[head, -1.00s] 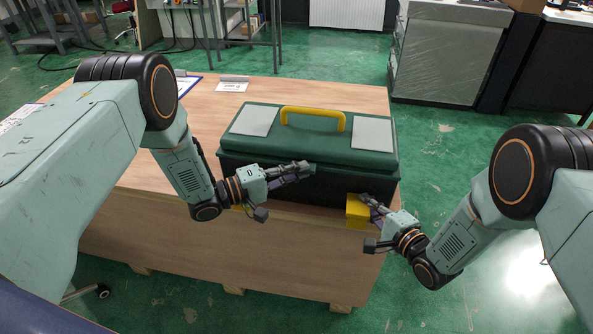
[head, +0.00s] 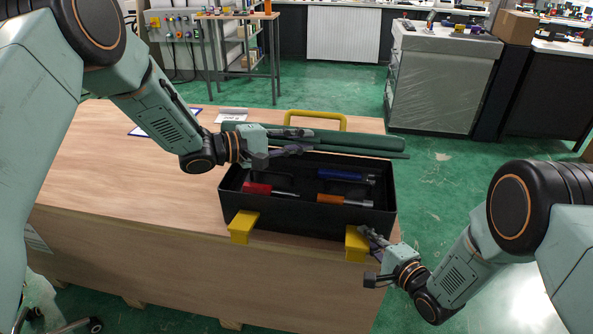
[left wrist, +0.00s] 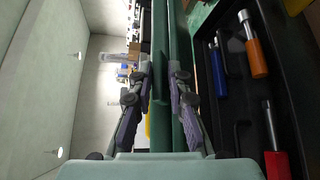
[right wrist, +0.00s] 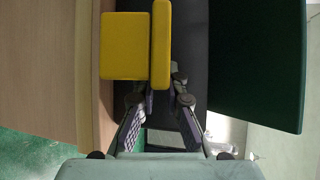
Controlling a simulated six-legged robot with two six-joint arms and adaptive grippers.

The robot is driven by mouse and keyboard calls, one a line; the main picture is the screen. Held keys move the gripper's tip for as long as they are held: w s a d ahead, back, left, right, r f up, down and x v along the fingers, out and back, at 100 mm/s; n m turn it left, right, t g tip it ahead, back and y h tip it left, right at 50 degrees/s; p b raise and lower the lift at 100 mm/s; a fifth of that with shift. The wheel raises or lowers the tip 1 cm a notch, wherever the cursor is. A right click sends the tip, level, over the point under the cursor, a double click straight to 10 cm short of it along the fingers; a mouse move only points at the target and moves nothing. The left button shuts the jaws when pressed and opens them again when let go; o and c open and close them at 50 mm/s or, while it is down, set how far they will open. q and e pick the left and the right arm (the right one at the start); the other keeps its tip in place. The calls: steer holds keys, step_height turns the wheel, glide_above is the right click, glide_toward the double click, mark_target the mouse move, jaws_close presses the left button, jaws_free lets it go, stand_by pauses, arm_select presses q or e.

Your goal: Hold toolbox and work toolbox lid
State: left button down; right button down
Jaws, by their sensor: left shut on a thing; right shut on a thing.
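The black toolbox (head: 300,222) stands near the front edge of the wooden table with its green lid (head: 370,141) swung up and back. My left gripper (head: 312,140) is shut on the lid's edge, which runs between its fingers in the left wrist view (left wrist: 161,90). My right gripper (head: 366,232) is at the toolbox's front right corner, beside the right yellow latch (head: 356,245). In the right wrist view its fingers close at the yellow latch (right wrist: 160,45); the exact contact is partly hidden. Inside lie a red-handled tool (head: 258,188), an orange-handled tool (head: 331,199) and a blue-handled tool (head: 340,175).
The left yellow latch (head: 243,227) hangs at the front over the table edge. The yellow handle (head: 316,118) stands behind the lid. The table (head: 130,190) is clear at left, with a clipboard (head: 150,128) behind. A wrapped cabinet (head: 440,80) stands beyond.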

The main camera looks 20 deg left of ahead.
steer(key=shift+s+f, duration=0.1)
arm_select(q)
steer(key=w+a+r, duration=0.1)
steer(key=w+r, duration=0.7)
steer(key=w, duration=0.5)
steer(key=shift+w+a+r, duration=0.15)
steer(key=shift+w+r, duration=0.1)
steer(key=shift+r, duration=0.05)
steer(key=c, duration=1.4)
jaws_free()
steer(key=shift+s, duration=0.1)
steer(key=shift+r, duration=0.1)
steer(key=v, duration=1.2)
arm_select(e)
steer(key=c, duration=1.3)
jaws_free()
steer(key=shift+c, duration=0.2)
